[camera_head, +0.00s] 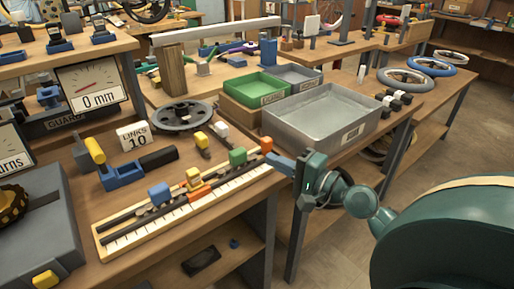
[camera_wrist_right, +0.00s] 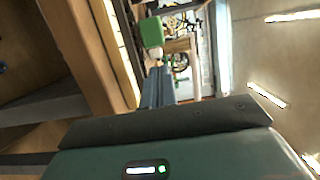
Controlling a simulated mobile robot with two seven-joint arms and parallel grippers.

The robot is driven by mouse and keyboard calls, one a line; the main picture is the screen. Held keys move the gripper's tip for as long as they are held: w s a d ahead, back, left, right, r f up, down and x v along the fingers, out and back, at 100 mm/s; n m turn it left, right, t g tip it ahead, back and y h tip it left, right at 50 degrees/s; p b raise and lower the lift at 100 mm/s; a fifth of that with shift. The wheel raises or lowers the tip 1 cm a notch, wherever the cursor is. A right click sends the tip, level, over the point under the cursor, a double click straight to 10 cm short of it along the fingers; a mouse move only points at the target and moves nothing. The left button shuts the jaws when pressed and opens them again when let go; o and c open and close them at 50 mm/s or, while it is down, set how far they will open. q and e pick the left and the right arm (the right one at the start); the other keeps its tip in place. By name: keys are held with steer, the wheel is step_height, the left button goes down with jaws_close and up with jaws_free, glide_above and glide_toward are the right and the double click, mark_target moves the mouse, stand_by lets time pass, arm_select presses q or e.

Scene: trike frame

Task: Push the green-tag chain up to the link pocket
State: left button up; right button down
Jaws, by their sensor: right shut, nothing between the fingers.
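A long ruled board (camera_head: 180,212) lies on the workbench, with dark rails along it. A green block (camera_head: 238,157), likely the green tag, sits near its right end. It also shows in the right wrist view (camera_wrist_right: 152,32). Another orange block (camera_head: 266,144) is at the right end. My right gripper (camera_head: 280,163) is shut and empty beside the board's right end, to the right of the green block. I cannot tell which part is the link pocket. My left gripper is not in view.
A "LINKS 10" sign (camera_head: 137,136) and a blue tool with a yellow handle (camera_head: 122,170) stand behind the board. A grey tray (camera_head: 322,116) and a green bin (camera_head: 257,89) stand behind my right gripper. The bench's front edge runs close below the board.

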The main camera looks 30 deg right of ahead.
mark_target(238, 159)
arm_select(q)
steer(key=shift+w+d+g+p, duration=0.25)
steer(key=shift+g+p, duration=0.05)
steer(key=shift+p, duration=0.25)
arm_select(e)
steer(key=shift+x, duration=2.7)
steer(key=shift+a, duration=0.1)
steer(key=a+p, duration=0.3)
steer(key=shift+s+a+r, duration=0.15)
steer(key=shift+a+r, duration=0.05)
steer(key=shift+r, duration=0.05)
steer(key=shift+a+f, duration=0.2)
steer(key=shift+a, duration=0.3)
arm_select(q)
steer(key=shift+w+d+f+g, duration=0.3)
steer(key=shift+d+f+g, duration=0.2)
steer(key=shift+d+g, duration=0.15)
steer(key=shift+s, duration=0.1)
arm_select(e)
steer(key=shift+s, duration=0.1)
